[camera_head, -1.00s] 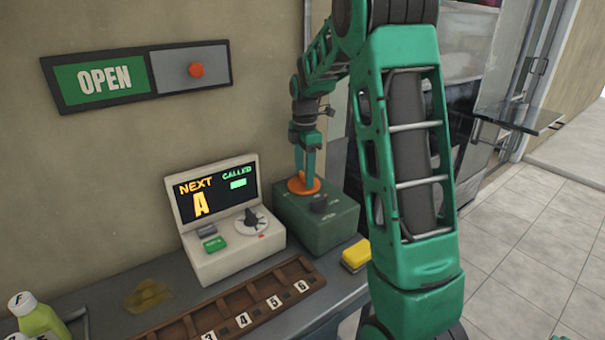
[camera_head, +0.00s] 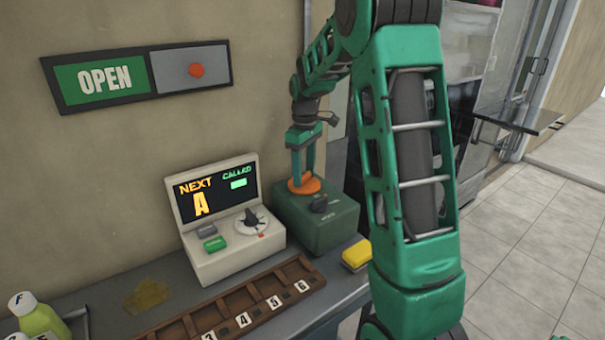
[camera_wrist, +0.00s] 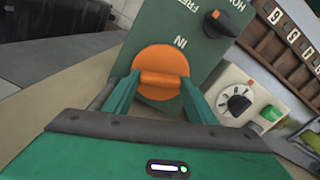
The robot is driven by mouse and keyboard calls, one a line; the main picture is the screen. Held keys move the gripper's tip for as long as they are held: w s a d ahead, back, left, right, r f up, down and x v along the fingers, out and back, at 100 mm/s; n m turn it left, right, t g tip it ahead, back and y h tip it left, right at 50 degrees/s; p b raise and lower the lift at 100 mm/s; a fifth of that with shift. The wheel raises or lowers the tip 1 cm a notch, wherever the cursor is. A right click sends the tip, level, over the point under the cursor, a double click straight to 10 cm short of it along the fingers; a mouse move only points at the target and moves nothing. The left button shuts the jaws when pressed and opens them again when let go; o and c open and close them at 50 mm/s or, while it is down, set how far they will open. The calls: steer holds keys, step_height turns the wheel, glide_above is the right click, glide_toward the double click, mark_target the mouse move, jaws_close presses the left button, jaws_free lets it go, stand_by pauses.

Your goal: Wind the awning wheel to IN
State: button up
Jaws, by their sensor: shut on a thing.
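The orange awning wheel (camera_head: 303,185) sits on top of a dark green box (camera_head: 318,225) at the back of the counter. In the wrist view the wheel (camera_wrist: 160,72) is a round disc with a raised bar across it, and the word IN is printed beside it on the box. My gripper (camera_head: 303,177) points down at the wheel from above. In the wrist view its two green fingers (camera_wrist: 158,88) stand on either side of the wheel's bar and are shut on it. The wheel's pointer mark, if any, cannot be made out.
A dark knob (camera_head: 319,203) is on the same box, near the words FREE and HO. A grey console (camera_head: 235,258) with a NEXT A screen stands close on the left. A yellow sponge-like block (camera_head: 356,254) and a numbered wooden rack (camera_head: 222,318) lie in front.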

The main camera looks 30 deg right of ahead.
steer(key=m, duration=0.7)
steer(key=shift+w+r, duration=0.15)
steer(key=shift+w, duration=0.05)
steer(key=m, duration=0.6)
steer(key=shift+m, duration=0.4)
steer(key=m, duration=0.8)
steer(key=shift+a+m, duration=0.1)
steer(key=shift+m, duration=0.3)
steer(key=o, duration=0.9)
steer(key=shift+o, duration=0.8)
steer(key=shift+s, duration=0.1)
